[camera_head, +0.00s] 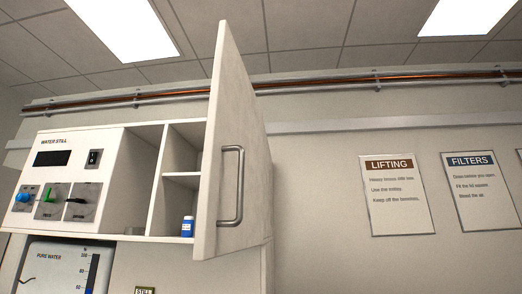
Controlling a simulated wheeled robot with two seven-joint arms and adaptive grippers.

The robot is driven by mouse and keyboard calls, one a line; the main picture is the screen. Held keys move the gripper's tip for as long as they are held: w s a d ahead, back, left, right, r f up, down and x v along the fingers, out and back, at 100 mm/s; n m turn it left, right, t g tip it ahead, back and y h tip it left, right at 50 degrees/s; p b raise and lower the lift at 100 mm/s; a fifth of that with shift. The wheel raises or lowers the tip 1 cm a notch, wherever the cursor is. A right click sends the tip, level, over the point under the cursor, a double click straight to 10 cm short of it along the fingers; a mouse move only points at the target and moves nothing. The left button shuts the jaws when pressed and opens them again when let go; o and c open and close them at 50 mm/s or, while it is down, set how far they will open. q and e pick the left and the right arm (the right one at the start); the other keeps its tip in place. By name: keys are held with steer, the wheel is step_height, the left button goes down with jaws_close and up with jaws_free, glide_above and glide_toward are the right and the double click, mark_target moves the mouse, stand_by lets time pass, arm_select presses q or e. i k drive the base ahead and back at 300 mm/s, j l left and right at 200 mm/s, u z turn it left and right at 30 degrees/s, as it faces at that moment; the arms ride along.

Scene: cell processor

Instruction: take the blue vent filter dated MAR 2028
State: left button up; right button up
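A small blue and white item (187,227) stands on the lower shelf of the open compartment in the white cabinet (157,187). It may be a vent filter, but any date on it is too small to read. A cabinet door (230,150) with a metal handle (232,186) stands swung open and hides the right part of the shelves. Neither of my grippers is in view.
The water still panel (66,180) carries a display, a switch and several knobs. A pure water gauge (62,266) is below it. Two signs, LIFTING (396,195) and FILTERS (480,192), hang on the wall at right. Pipes (300,86) run along the wall above.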

mark_target(188, 221)
steer(key=i+j+z, duration=0.1)
steer(key=j, duration=0.3)
steer(key=i+j, duration=0.2)
steer(key=j, duration=0.2)
steer(key=i+j+z, duration=0.15)
steer(key=j, duration=0.25)
steer(key=i+j, duration=0.15)
steer(key=j, duration=0.3)
steer(key=l+z, duration=0.05)
